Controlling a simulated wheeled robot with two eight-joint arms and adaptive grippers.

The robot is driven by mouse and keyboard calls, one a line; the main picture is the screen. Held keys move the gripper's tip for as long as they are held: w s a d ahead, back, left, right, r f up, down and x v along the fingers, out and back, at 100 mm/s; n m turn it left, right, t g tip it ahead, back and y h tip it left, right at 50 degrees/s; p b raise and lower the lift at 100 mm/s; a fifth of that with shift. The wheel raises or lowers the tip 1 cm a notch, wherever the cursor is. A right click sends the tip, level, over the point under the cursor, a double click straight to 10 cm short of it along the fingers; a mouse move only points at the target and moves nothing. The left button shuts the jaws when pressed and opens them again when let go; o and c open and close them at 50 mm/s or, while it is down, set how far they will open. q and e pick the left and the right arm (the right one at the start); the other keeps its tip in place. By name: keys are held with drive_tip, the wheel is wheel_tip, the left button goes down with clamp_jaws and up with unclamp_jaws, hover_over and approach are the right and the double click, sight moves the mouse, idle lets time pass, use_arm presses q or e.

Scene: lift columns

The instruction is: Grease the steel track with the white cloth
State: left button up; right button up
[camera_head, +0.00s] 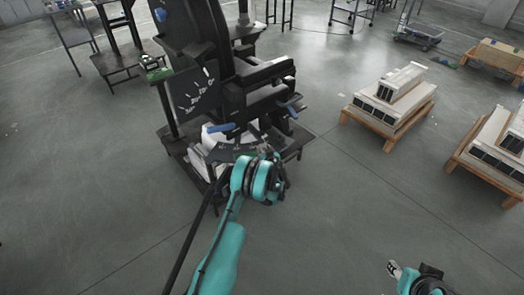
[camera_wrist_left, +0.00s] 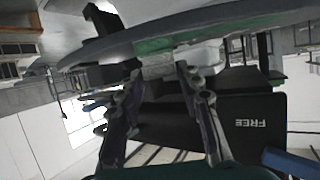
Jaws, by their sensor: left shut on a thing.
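My left gripper (camera_head: 274,168) is at the front of the black lift machine (camera_head: 200,93), its fingertips hard to make out in the head view. In the left wrist view its fingers close on a pale, whitish piece (camera_wrist_left: 157,66), which looks like the white cloth. It is right under a curved grey band (camera_wrist_left: 205,27) with a green underside, which looks like the steel track. I cannot tell whether they touch. In the head view a curved grey piece (camera_head: 236,147) shows low on the machine. My right gripper (camera_head: 394,269) is at lower right, away from the machine; its opening is unclear.
Blue handles (camera_head: 222,127) stick out from the machine. Wooden pallets with pale stacked blocks (camera_head: 392,94) stand to the right. A dark cable or rod crosses beside my left arm. The grey floor (camera_head: 345,200) between the machine and the pallets is clear.

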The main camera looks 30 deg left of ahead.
use_arm(q)
drive_tip(key=s+a, duration=0.3)
drive_tip(key=a, duration=0.1)
drive_tip(key=s+a, duration=0.7)
drive_tip(key=a, duration=0.1)
drive_tip(key=shift+s+a, duration=0.15)
drive_tip(key=shift+a, duration=0.1)
idle(2.7)
drive_tip(key=shift+r+p, duration=0.7)
drive_tip(key=shift+r, duration=0.85)
drive_tip(key=shift+f, duration=0.1)
